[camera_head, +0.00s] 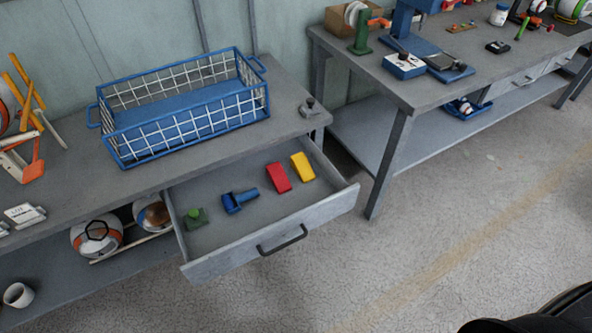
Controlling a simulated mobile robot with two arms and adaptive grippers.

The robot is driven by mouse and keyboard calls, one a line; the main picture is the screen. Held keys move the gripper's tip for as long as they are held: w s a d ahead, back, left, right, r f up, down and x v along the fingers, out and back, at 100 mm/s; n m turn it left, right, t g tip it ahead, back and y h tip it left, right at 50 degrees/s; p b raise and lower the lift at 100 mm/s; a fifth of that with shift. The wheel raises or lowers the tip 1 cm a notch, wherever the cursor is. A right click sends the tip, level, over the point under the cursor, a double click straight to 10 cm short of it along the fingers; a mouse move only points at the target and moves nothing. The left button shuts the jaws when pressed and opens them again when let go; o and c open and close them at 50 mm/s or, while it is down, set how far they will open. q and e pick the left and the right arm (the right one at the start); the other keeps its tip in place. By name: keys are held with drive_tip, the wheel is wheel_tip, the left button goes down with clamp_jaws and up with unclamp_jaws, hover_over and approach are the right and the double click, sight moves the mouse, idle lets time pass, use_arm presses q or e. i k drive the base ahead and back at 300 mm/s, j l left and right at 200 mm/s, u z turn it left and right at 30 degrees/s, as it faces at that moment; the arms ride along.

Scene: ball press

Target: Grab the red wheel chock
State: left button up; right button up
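The red wheel chock (279,177) is a small red block lying in the open grey drawer (263,212) under the left bench. It lies between a yellow block (302,166) on its right and a blue clamp-like part (239,200) on its left. A green part (195,218) lies near the drawer's left wall. Nothing covers the red chock from above. Neither of my grippers shows in the head view, so their state and distance from the chock cannot be seen.
A blue wire basket (181,146) stands on the left bench (75,183) above the drawer. The drawer's dark handle (282,240) faces the open floor. A second bench (437,88) with tools stands at the upper right. The floor (430,230) between is clear.

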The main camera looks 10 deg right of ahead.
sight(276, 173)
drive_tip(key=k+l+u, duration=0.2)
drive_tip(key=l+u, duration=0.25)
drive_tip(key=k+l+u, duration=0.15)
drive_tip(key=u, duration=0.35)
drive_tip(key=k, duration=0.05)
